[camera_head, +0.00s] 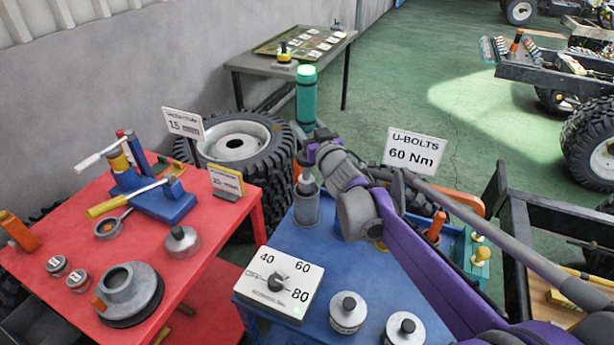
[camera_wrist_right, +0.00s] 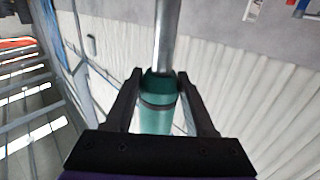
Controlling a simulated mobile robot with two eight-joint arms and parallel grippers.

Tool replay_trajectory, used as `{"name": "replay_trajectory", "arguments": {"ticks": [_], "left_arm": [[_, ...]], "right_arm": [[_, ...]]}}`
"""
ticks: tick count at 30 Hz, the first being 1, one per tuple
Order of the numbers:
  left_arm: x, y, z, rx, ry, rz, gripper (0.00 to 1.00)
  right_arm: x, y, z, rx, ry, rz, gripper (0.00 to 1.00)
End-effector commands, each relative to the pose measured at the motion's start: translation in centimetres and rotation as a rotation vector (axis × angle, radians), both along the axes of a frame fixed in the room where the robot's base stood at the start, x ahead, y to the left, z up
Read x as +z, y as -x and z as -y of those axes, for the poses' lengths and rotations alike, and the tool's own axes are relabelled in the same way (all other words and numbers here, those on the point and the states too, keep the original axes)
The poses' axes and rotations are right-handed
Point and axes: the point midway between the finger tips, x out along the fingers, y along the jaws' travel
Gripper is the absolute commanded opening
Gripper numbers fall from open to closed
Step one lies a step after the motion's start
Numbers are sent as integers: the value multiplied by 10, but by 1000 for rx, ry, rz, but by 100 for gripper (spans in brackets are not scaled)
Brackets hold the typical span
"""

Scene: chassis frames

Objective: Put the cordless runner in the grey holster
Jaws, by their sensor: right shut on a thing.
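The cordless runner (camera_head: 306,97) has a teal cylindrical body and stands roughly upright in the head view. My right gripper (camera_head: 309,138) is shut on it near the lower part of the body. In the right wrist view the runner (camera_wrist_right: 158,118) sits between the two dark fingers of the gripper (camera_wrist_right: 160,85), with a metal shaft running away from it. The grey holster (camera_head: 306,211) is a cylinder on the blue table, below the gripper. A pale shaft shows at its mouth; I cannot tell how deep it is inside. My left gripper is not in view.
The blue table (camera_head: 272,262) also bears a dial box (camera_head: 279,283) and weights (camera_head: 348,312). A U-BOLTS 60 Nm sign (camera_head: 414,150) stands behind my arm. A red table (camera_head: 205,258) with tools is at left.

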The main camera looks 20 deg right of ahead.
Motion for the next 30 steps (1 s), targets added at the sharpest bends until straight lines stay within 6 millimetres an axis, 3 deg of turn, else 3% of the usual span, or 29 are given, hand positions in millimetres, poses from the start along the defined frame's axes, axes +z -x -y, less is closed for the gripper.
{"name": "replay_trajectory", "arguments": {"ticks": [3,9,17,24,30], "left_arm": [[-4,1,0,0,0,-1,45],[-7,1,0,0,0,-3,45],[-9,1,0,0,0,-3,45],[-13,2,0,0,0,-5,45],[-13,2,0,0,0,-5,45]], "right_arm": [[-30,0,0,2,0,1,0],[-69,0,0,1,-1,1,0],[-89,0,0,1,0,1,0],[-120,0,0,1,0,1,0],[-125,0,0,1,-1,2,0]]}}
